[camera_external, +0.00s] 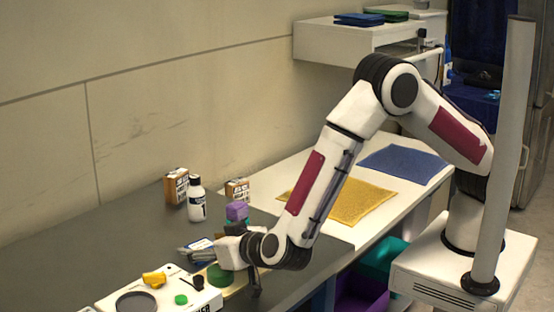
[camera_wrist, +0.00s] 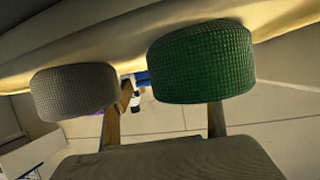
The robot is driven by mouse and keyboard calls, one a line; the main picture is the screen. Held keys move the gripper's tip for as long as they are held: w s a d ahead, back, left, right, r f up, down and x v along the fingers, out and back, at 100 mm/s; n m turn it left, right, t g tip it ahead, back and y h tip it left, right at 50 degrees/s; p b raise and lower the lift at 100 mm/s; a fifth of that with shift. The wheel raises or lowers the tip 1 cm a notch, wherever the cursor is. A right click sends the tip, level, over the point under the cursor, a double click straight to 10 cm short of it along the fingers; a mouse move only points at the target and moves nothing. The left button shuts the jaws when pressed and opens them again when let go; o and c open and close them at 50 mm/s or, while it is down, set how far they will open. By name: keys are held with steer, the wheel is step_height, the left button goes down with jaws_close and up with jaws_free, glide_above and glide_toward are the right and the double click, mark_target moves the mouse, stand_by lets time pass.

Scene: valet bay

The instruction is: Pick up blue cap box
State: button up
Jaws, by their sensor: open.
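I cannot tell for certain which thing is the blue cap box. A white and blue flat item (camera_external: 197,249) lies on the dark table just left of my gripper. A purple block (camera_external: 237,211) with teal below it shows just above my gripper. My gripper (camera_external: 232,256) is low over the table, open, with nothing visibly held. In the wrist view a grey rounded form (camera_wrist: 74,92) and a green rounded form (camera_wrist: 201,61) stand close to the camera. Small white, brown and blue items (camera_wrist: 134,86) show between them, partly hidden.
Brown boxes (camera_external: 176,186) (camera_external: 237,190) and a white bottle (camera_external: 197,204) stand at the back. A white tray (camera_external: 135,290) with small items is front left. Yellow (camera_external: 340,201) and blue (camera_external: 404,163) cloths lie right. Dark tabletop at left is clear.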

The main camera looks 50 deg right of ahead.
mark_target(205, 247)
steer(key=shift+c, duration=0.4)
steer(key=c, duration=1.1)
steer(key=shift+r, duration=0.1)
steer(key=shift+r, duration=4.95)
